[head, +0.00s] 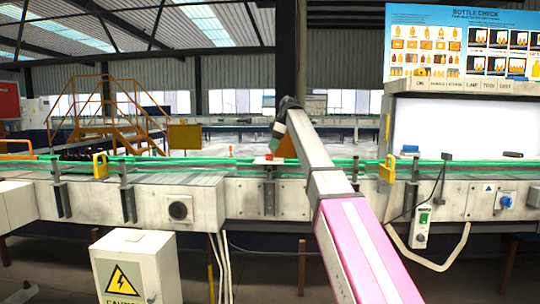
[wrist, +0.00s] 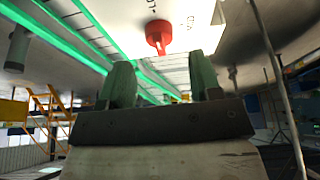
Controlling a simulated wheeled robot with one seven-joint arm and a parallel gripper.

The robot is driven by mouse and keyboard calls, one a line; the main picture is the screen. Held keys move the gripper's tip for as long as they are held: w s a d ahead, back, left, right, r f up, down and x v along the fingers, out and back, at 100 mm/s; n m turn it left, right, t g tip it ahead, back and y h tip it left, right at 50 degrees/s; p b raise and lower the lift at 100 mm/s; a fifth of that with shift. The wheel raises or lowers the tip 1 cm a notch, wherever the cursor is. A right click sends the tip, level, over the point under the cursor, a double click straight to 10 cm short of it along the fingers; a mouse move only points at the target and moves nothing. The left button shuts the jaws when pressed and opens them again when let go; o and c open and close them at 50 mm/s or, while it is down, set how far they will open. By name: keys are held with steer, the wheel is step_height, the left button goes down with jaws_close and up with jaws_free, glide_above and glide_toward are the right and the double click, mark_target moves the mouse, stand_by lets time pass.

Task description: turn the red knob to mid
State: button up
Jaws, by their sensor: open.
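The red knob (wrist: 158,36) sits on a white plate (wrist: 197,33) with partly visible dark lettering in the wrist view. In the head view, the knob (head: 268,157) is a small red spot on a white plate at the conveyor. My gripper (wrist: 161,82) shows two green fingers set apart, with nothing between them. The knob appears beyond the fingertips, roughly in line with the gap, and looks apart from them. In the head view, my gripper (head: 273,146) points down just above the knob.
A green-railed conveyor (head: 200,190) runs across the view. A white cabinet with a warning sign (head: 135,265) stands front left.

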mark_target(269, 157)
steer(key=shift+x, duration=2.25)
steer(key=c, duration=0.9)
